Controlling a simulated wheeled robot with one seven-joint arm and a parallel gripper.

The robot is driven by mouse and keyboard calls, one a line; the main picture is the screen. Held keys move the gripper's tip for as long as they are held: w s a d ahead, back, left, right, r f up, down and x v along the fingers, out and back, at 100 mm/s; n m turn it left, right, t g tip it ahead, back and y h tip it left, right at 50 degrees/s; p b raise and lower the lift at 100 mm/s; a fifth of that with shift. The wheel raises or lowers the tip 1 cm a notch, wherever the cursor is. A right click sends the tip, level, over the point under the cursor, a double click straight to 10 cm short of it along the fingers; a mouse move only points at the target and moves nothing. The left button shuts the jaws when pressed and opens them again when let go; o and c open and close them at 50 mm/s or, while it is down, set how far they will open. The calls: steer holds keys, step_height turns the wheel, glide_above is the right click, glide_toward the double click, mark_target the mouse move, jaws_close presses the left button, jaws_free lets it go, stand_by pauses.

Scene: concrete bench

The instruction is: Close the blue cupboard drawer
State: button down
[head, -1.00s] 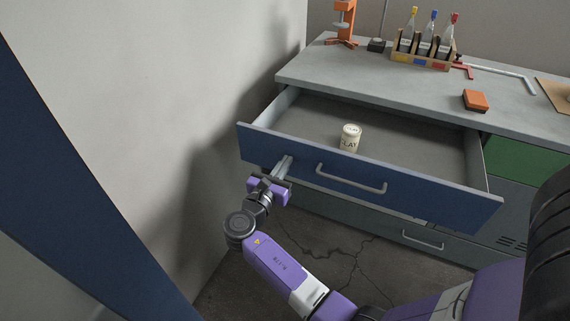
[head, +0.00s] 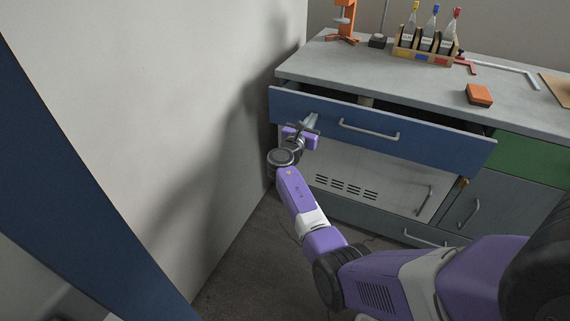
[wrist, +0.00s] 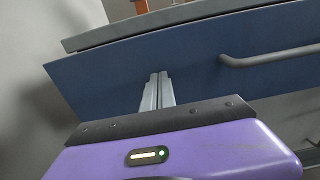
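The blue drawer (head: 440,145) sits under the grey bench top and is still open by a narrow gap. Its grey bar handle (head: 370,131) is on the front, and shows at the right in the wrist view (wrist: 270,59). My gripper (head: 313,120) is at the left part of the drawer front, left of the handle. In the wrist view its two fingers (wrist: 158,78) are together with nothing between them, tips at the blue front. Whether they press on it I cannot tell. Only a sliver of a pale can (head: 366,101) shows inside the drawer.
The bench top (head: 400,82) holds an orange clamp stand (head: 343,20), a wooden rack of bottles (head: 425,50) and an orange block (head: 479,94). A pale wall (head: 180,90) stands close on the left. A green drawer (head: 530,156) and grey cupboard doors lie right and below.

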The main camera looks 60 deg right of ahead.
steer(key=d+b, duration=0.1)
steer(key=d, duration=0.1)
steer(key=d+b, duration=0.1)
steer(key=d, duration=0.2)
steer(key=d+b, duration=0.1)
steer(key=d, duration=0.1)
steer(key=shift+w+d+f, duration=0.15)
steer(key=shift+w+d, duration=0.05)
steer(key=shift+w, duration=0.05)
steer(key=shift+d, duration=0.3)
steer(key=shift+w+d+r, duration=0.1)
steer(key=shift+d+r, duration=0.05)
steer(key=shift+r, duration=0.15)
steer(key=shift+d, duration=0.1)
